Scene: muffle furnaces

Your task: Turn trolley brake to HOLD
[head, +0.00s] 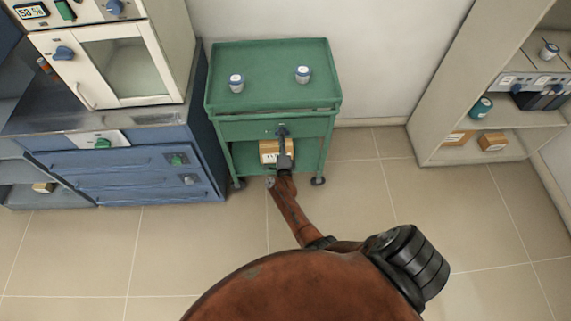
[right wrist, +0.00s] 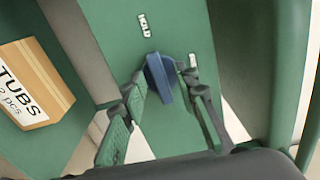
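The green trolley (head: 262,128) stands against the wall in the head view. Its brake knob (right wrist: 158,78) is blue and sits on a green panel in the right wrist view. A HOLD label (right wrist: 145,25) is above and left of the knob. A second, partly hidden label (right wrist: 193,62) is to its right. The knob's long axis runs nearly up and down in that view, leaning slightly. My right gripper (head: 283,141) is at the trolley's front, fingers apart on either side of the knob (right wrist: 166,100). I cannot tell whether a finger touches it. My left gripper is out of view.
Two small jars (head: 236,83) (head: 303,74) stand on the trolley top. A cardboard box (right wrist: 33,85) sits beside the knob, on the lower shelf. A blue cabinet (head: 140,165) stands close on the left. Shelves (head: 436,140) stand at the right, with clear tiled floor between.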

